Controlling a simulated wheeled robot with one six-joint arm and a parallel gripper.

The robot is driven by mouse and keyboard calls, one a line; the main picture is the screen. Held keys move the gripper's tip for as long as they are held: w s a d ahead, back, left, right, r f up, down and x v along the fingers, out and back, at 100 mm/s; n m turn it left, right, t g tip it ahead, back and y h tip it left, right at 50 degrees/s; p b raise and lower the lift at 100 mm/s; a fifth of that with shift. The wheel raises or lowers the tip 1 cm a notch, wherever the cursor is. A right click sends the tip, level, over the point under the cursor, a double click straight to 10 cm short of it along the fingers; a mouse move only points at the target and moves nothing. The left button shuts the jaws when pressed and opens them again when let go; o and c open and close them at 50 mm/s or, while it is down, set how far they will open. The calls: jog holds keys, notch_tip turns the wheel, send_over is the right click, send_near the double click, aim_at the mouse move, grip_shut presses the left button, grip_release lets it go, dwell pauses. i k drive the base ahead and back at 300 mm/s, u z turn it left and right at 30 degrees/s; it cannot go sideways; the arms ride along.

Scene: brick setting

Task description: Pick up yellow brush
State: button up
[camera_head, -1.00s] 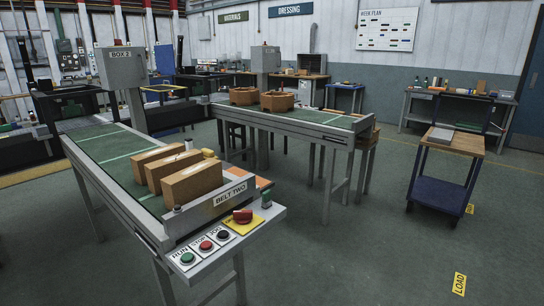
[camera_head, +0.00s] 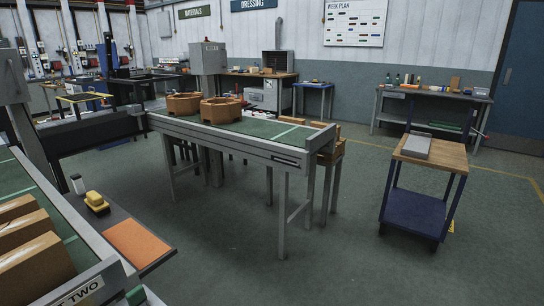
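A small yellow block-shaped thing with a darker base (camera_head: 96,202), which looks like the yellow brush, sits on a dark side shelf (camera_head: 112,218) along the right side of the near belt. It is too small to make out bristles. A white-topped dark cylinder (camera_head: 78,184) stands just behind it to the left, and a flat orange sheet (camera_head: 138,243) lies in front of it to the right. My gripper is not in view.
The near belt (camera_head: 22,176) carries several brown bricks (camera_head: 30,262) at lower left. A second belt table (camera_head: 250,150) with brown octagonal blocks (camera_head: 221,109) stands beyond. A blue trolley (camera_head: 415,208) stands at right. The floor between is open.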

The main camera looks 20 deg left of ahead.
aim_at(94, 202)
jog(key=u, duration=0.25)
jog(key=i, duration=1.85)
jog(key=u, duration=0.9)
jog(key=i, duration=0.9)
jog(key=u, duration=1.7)
jog(key=i, duration=1)
jog(key=u, duration=0.9)
